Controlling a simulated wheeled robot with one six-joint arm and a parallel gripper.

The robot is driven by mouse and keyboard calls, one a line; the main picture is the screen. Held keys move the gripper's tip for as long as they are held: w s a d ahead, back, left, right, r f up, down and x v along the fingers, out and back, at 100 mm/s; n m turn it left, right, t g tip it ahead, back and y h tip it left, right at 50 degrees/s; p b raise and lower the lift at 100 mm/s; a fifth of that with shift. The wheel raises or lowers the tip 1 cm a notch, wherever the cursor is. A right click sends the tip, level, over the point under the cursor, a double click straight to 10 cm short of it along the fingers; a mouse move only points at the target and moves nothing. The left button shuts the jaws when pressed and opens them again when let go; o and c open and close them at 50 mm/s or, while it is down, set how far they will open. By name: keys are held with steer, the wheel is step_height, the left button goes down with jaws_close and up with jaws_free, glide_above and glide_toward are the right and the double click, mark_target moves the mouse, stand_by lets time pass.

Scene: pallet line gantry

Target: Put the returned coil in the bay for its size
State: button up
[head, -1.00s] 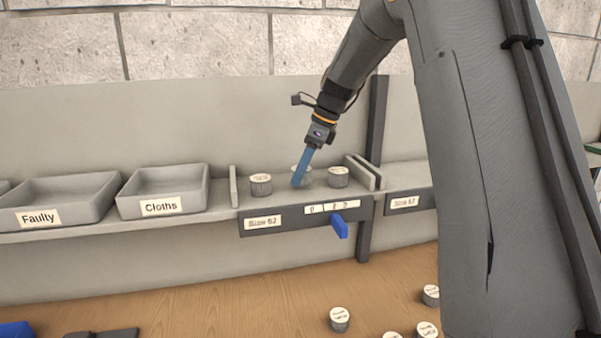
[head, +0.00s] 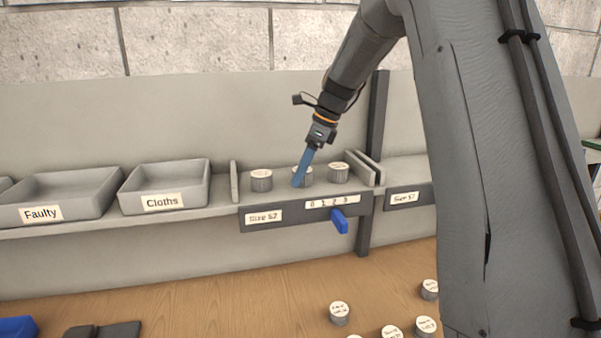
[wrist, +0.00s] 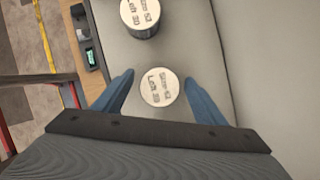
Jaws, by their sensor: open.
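My gripper (head: 299,183) points down into the bay labelled what looks like Size 52 (head: 284,213). In the wrist view my gripper (wrist: 158,77) is open, with one blue finger on each side of a round coil (wrist: 160,88) with a printed white top. Small gaps show between the fingers and this coil. In the head view this middle coil (head: 308,175) is partly hidden behind the fingers. A left coil (head: 261,181) and a right coil (head: 338,173) stand upright beside it in the same bay. The top print is too small to read surely.
Bay dividers (head: 235,181) stand at the sides. A blue tab (head: 339,220) sits below a 0-to-3 scale near its right end. A Cloths tray (head: 163,188) and Faulty tray (head: 60,196) are left. Several coils, one here (head: 340,313), stand on the wooden surface below.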

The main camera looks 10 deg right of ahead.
steer(key=b+v, duration=0.4)
steer(key=v, duration=0.7)
steer(key=shift+s+d+r+b, duration=0.15)
steer(key=shift+d+r+b, duration=0.1)
steer(key=shift+b, duration=0.05)
